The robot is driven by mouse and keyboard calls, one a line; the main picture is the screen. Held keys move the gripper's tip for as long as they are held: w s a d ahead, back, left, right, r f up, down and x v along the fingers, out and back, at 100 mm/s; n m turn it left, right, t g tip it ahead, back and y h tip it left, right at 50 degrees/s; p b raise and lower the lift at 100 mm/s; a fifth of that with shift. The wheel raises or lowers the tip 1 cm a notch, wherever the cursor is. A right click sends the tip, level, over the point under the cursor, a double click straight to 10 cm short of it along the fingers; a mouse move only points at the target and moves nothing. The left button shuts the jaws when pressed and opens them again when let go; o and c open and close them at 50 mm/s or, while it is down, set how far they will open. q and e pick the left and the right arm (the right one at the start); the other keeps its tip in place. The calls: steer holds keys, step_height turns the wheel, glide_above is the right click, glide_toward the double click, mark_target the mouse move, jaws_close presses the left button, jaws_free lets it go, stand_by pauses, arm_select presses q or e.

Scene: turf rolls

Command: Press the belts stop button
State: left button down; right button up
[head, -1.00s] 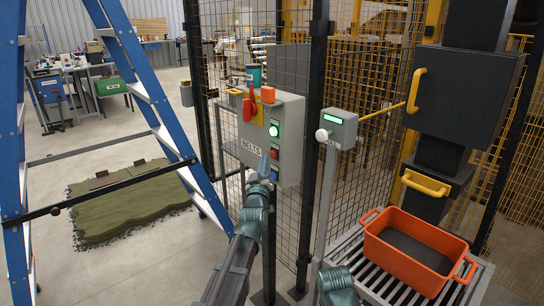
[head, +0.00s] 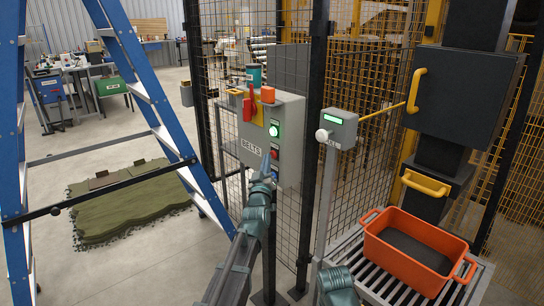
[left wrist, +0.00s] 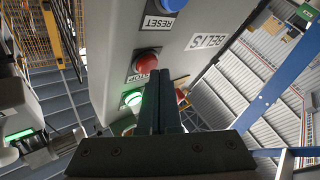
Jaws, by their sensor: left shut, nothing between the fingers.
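The left wrist view shows the red stop button (left wrist: 146,62), with a blue reset button (left wrist: 168,5) and the lit green one (left wrist: 132,98) on either side. My left gripper (head: 266,160) is shut and empty, its tips close to the red button. In the left wrist view the fingers (left wrist: 163,75) lie beside that button; I cannot tell whether they touch it.
A small grey box with a white knob (head: 338,127) stands on a post to the right. An orange crate (head: 420,247) rests on a roller conveyor. A blue ladder (head: 130,70) stands at left, before green turf (head: 130,205). A red handle (head: 247,109) is on the belts box.

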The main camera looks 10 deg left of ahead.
arm_select(q)
steer(key=shift+w+d, duration=0.25)
steer(key=shift+w, duration=0.1)
stand_by(0.4)
steer(key=shift+s, duration=0.1)
steer(key=shift+s+a, duration=0.5)
steer(key=shift+s, duration=0.1)
steer(key=shift+s+a, duration=0.8)
steer(key=shift+s, duration=0.2)
steer(key=shift+s+a, duration=0.75)
steer(key=shift+s, duration=0.2)
